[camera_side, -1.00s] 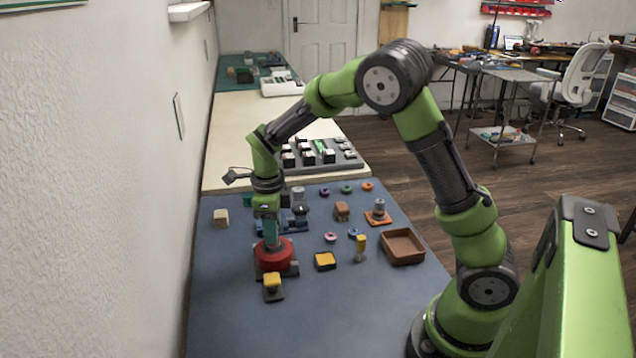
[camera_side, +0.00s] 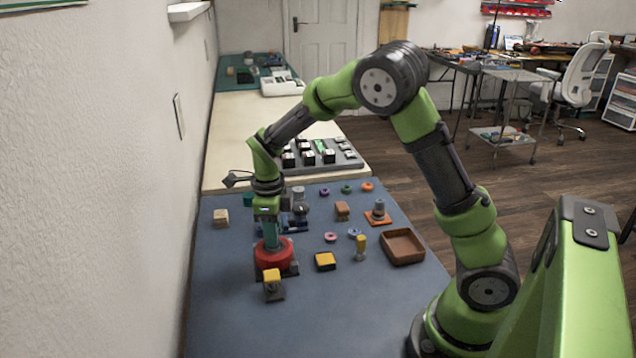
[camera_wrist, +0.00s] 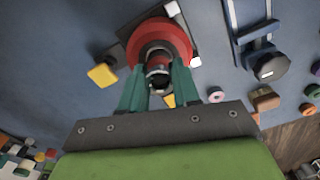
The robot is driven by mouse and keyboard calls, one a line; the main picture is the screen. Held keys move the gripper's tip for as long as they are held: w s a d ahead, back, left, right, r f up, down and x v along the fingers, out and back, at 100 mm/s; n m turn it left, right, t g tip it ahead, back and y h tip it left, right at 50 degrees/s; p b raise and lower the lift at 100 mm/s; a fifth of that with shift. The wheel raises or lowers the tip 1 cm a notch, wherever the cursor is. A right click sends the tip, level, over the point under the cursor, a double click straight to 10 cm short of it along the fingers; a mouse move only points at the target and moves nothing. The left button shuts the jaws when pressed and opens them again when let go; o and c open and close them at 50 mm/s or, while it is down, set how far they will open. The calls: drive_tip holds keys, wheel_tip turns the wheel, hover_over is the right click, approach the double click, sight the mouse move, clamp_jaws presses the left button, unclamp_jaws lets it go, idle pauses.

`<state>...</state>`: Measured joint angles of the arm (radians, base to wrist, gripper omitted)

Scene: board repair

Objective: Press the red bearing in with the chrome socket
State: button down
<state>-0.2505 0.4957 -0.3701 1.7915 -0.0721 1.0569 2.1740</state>
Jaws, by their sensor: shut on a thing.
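A wide red round housing (camera_side: 275,254) stands on a dark base plate on the blue mat. It also shows in the wrist view (camera_wrist: 178,38), with a darker ring around its centre. My gripper (camera_side: 271,243) points straight down over the housing's middle. In the wrist view my gripper (camera_wrist: 158,82) has its teal fingers closed on a short shiny, dark-rimmed cylinder, apparently the chrome socket (camera_wrist: 158,77). The socket is upright over the housing's centre. I cannot tell the red bearing apart from the red housing, and the contact below the socket is hidden.
A yellow-topped block (camera_side: 272,284) stands just in front of the housing, another yellow block (camera_side: 325,261) to its right. A brown tray (camera_side: 402,247) is at the right edge. Coloured rings, a yellow-topped peg (camera_side: 361,247) and a grey post on an orange base (camera_side: 379,213) stand around.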

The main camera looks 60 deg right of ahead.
drive_tip(key=shift+r, duration=3.5)
